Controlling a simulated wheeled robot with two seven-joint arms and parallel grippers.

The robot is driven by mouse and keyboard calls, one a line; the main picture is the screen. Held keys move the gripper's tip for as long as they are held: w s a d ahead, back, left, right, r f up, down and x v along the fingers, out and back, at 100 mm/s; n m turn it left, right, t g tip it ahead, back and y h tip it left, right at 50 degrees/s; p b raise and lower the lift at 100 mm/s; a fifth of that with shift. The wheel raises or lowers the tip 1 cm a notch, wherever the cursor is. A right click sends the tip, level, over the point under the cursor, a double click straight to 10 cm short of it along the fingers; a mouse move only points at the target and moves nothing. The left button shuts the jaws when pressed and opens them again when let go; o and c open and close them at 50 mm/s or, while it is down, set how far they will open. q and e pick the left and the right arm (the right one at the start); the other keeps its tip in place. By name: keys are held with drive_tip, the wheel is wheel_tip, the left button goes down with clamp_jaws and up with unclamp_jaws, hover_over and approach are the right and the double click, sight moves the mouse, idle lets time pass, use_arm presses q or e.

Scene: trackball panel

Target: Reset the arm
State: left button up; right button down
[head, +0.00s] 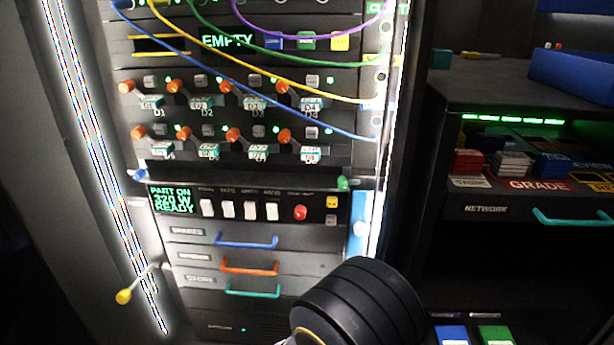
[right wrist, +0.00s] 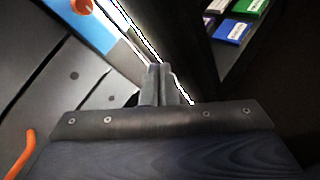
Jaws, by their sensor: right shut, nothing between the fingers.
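My right gripper (right wrist: 160,84) shows in the right wrist view with its two grey fingers together and nothing between them. In the head view a black, rounded part of my arm rises from the bottom edge in front of the rack's lower drawers. The fingers do not show there. My left gripper is in neither view. No trackball can be made out.
The rack holds a panel with white switches and a red knob (head: 300,212). Below are drawers with blue (head: 246,241), orange and teal handles. Cables hang across the top. A dark cabinet with a teal handle (head: 572,217) stands right.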

drive_tip(key=s+d+r+m+g, duration=0.2)
drive_tip(key=s+d+m+g, duration=0.35)
drive_tip(key=d, duration=0.25)
drive_tip(key=s+d+r+m+g+y, duration=0.2)
drive_tip(key=s+d+m+y, duration=0.1)
drive_tip(key=s+m+y, duration=0.3)
drive_tip(key=s+d+r+m+g+y, duration=0.2)
drive_tip(key=s+d+r+m+y, duration=0.1)
drive_tip(key=s+m, duration=0.5)
drive_tip(key=s+a+r+m+t+y+p, duration=0.1)
drive_tip(key=r+m+t+y+p, duration=0.1)
drive_tip(key=r+p, duration=1.5)
drive_tip(key=s+a+r+m+t+y+p, duration=0.1)
drive_tip(key=s+r+m+t+p, duration=0.1)
drive_tip(key=r+p, duration=1.5)
wheel_tip(320, 180, up, 5)
drive_tip(key=shift+a+f+m+y, duration=0.1)
drive_tip(key=shift+a+m+y, duration=0.1)
drive_tip(key=shift+m+y, duration=0.35)
